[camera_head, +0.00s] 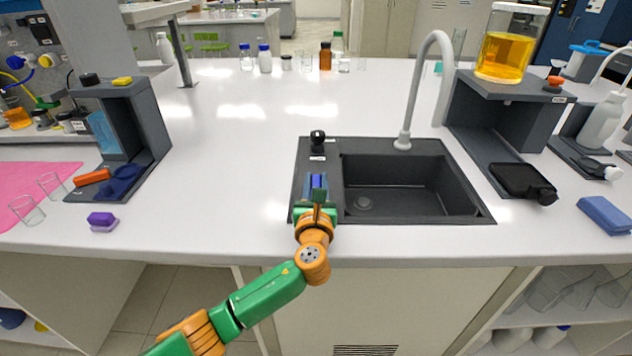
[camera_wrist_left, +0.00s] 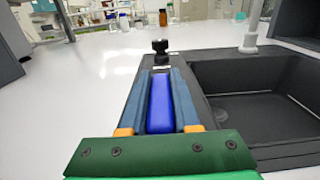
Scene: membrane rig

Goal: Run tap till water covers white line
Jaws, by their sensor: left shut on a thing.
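My left gripper (camera_head: 318,186) is over the dark deck at the left side of the sink. It is shut on a long blue piece (camera_wrist_left: 160,104), which lies between its fingers in the left wrist view. I cannot tell whether that piece is fixed to the deck. The grey gooseneck tap (camera_head: 411,90) rises behind the sink (camera_head: 470,205). A black knob (camera_head: 317,138) stands on the deck beyond my gripper and also shows in the wrist view (camera_wrist_left: 160,46). I see no stream from the tap, no clear water in the basin and no white line. My right gripper is out of view.
A grey stand (camera_head: 465,110) right of the sink bears a beaker of orange liquid (camera_head: 504,56). Another grey stand (camera_head: 150,115) is at left, with a purple block (camera_head: 102,221) nearby. Bottles (camera_head: 325,57) stand at the back.

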